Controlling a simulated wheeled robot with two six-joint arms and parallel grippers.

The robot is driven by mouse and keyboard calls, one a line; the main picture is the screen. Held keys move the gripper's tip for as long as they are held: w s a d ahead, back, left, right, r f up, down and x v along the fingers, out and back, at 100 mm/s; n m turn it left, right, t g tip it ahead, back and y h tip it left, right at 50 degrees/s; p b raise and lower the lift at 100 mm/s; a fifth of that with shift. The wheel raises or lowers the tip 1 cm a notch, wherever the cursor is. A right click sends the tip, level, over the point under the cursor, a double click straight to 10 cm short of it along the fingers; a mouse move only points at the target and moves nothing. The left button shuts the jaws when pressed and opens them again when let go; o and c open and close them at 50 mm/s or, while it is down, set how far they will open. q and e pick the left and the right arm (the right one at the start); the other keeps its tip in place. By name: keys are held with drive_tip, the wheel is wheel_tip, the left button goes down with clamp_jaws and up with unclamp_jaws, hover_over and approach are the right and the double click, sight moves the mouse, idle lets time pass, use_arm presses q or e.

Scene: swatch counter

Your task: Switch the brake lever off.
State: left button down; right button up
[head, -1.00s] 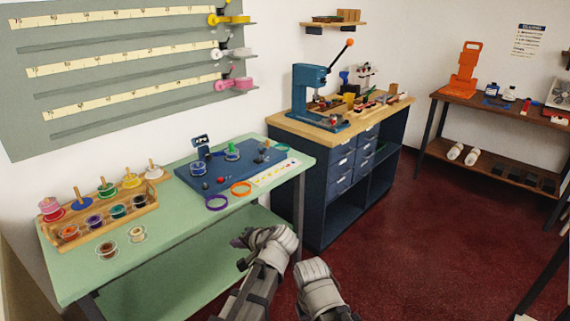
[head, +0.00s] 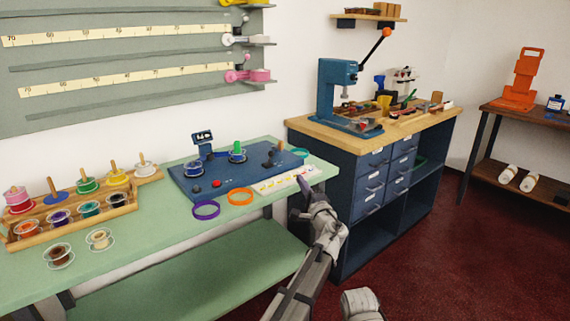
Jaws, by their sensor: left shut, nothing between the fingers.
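A dark blue winding board (head: 216,182) lies on the green table. What looks like the brake lever, a small dark lever (head: 271,157), stands near the board's right end; its exact setting is too small to tell. My left gripper (head: 303,188) is shut and empty. It is at the table's right edge, near the white printed strip, to the right of and nearer than the lever, and not touching it. My right gripper is not in view; only a pale part of my right arm shows at the bottom.
A purple ring (head: 206,210) and an orange ring (head: 240,197) lie in front. A wooden spool rack (head: 75,222) stands left.

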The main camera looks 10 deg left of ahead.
sight(270, 158)
use_arm(q)
drive_tip(key=p+x, duration=0.2)
drive_tip(key=x, duration=0.7)
drive_tip(key=shift+w+a+r, duration=0.2)
drive_tip(key=shift+w+a, duration=0.05)
drive_tip(key=a, duration=0.3)
drive_tip(key=shift+w+r+p, duration=0.25)
drive_tip(key=shift+p, duration=0.05)
drive_tip(key=shift+w+a, duration=0.1)
drive_tip(key=shift+a, duration=0.5)
drive_tip(key=shift+r, duration=0.1)
